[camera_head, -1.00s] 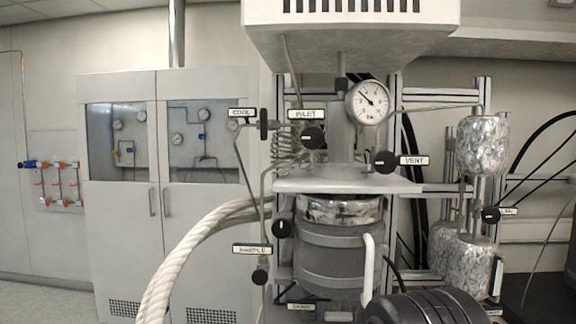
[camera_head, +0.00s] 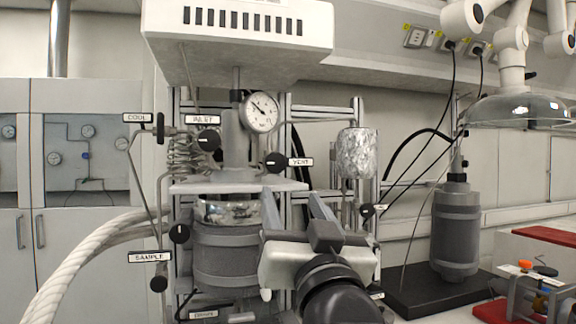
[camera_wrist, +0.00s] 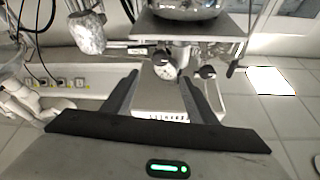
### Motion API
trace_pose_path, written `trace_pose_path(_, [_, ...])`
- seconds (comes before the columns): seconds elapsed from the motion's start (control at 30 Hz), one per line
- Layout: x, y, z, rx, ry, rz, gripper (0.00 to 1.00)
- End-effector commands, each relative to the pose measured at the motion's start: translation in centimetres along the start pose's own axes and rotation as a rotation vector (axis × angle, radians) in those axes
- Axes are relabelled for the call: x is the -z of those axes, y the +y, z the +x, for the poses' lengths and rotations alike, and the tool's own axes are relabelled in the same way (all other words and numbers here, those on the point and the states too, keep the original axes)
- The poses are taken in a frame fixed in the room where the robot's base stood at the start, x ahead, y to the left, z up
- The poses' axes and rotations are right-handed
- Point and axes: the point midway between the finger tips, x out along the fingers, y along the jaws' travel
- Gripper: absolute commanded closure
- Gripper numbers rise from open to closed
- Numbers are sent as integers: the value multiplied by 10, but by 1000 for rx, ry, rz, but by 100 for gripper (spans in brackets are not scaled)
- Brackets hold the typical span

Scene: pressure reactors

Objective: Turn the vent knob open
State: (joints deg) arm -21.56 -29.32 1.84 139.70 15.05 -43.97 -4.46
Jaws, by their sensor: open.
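The vent knob (camera_head: 275,162) is a round black knob with a pale mark, just left of its white VENT label (camera_head: 300,162) in the head view. My gripper (camera_head: 291,198) is open and empty, its two fingers pointing toward the reactor from below and slightly right of the knob. In the wrist view, which shows the scene upside down, the vent knob (camera_wrist: 162,57) is just beyond the fingertips and between their lines. My gripper (camera_wrist: 157,76) also shows there with a wide gap. The fingers appear apart from the knob; the knob's exact angle is too small to tell.
The pressure gauge (camera_head: 260,112) and the inlet knob (camera_head: 209,140) sit up and left of the vent knob. A foil-wrapped cylinder (camera_head: 357,153) hangs to the right. The steel plate (camera_head: 235,186) lies below. A dark grey vessel (camera_head: 456,230) stands farther right.

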Motion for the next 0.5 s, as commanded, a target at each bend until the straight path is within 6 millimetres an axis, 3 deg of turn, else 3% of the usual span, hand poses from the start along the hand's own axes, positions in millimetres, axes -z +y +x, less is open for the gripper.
trace_pose_path(0.5, [0,0,110,0,-3,-2,47])
